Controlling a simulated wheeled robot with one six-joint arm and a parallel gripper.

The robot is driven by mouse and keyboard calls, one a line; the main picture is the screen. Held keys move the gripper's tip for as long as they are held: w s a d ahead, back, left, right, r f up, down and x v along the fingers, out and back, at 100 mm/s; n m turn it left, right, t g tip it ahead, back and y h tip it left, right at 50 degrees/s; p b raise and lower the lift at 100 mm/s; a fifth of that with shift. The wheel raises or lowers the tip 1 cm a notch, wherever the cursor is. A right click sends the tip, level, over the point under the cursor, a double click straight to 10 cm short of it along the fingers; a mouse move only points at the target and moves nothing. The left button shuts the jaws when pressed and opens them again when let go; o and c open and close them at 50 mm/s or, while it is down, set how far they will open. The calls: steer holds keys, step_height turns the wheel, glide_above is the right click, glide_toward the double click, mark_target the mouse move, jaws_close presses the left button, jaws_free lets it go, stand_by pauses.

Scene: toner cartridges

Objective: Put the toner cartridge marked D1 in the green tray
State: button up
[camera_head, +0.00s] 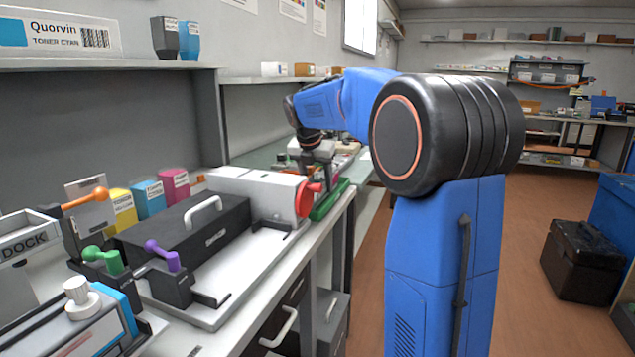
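The green tray (328,204) lies on the bench, beyond the white unit with the red knob, and shows only in part. My gripper (319,178) hangs down at the end of my blue arm, over or near the tray. It is small and partly hidden, so I cannot tell whether its fingers are apart or hold anything. Toner boxes in yellow (123,211), cyan (148,198) and magenta (175,185) stand at the back of the bench. I cannot read a D1 mark on anything in view.
A black case with a white handle (187,235) and a white unit with a red knob (262,190) stand on the bench. Clamps with orange, green and purple handles (163,256) and a DOCK box (28,240) are nearer. Small items crowd the bench behind my gripper.

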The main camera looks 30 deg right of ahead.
steer(key=o, duration=1.7)
steer(key=shift+c, duration=0.2)
steer(key=v, duration=1.7)
steer(key=shift+r, duration=0.25)
steer(key=shift+s, duration=0.15)
